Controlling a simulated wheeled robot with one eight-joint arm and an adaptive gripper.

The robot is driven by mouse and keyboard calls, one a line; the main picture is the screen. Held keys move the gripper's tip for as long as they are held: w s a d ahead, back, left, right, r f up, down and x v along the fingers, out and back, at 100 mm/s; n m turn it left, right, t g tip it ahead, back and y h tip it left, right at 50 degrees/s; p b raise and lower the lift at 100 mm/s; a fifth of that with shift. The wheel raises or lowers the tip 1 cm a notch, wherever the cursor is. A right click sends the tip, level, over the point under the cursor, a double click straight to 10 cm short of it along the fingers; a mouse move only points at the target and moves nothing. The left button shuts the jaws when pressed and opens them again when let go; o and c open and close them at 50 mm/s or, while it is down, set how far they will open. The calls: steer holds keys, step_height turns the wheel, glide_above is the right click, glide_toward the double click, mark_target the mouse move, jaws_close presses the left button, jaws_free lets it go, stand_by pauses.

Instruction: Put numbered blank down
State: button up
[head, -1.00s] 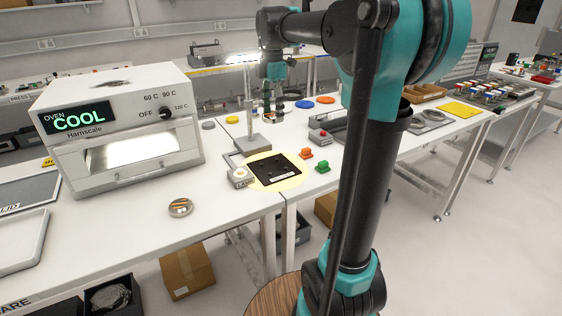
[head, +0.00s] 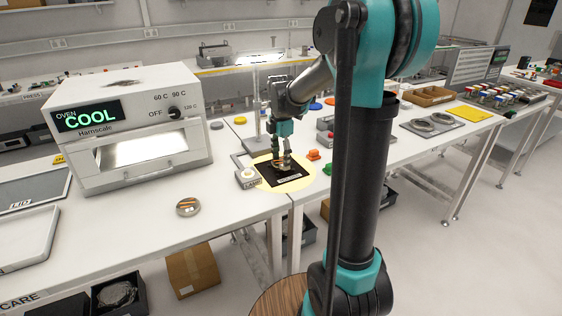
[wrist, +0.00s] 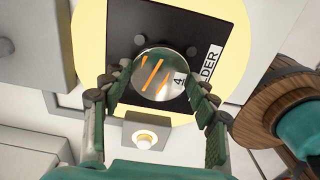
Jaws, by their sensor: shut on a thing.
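My gripper (head: 281,160) is over the black plate (head: 296,180) on the bench, under the lamp's yellow light. In the wrist view my gripper (wrist: 158,76) is shut on a round, shiny blank (wrist: 153,76) with orange streaks and a label reading 4. The blank is in front of the black plate (wrist: 190,35), which has a white label ending in "LDER". I cannot tell whether the blank touches the plate. In the head view the fingers partly hide the blank.
A white oven (head: 130,125) reading COOL stands at the left. A round metal dish with orange streaks (head: 188,207) lies in front of it. A small box with a button (head: 248,177) sits left of the plate.

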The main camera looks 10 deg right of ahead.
mark_target(281, 162)
steer(key=shift+f, duration=0.6)
steer(key=shift+f, duration=0.1)
steer(key=o, duration=1.6)
step_height(281, 162, up, 12)
steer(key=shift+r, duration=0.15)
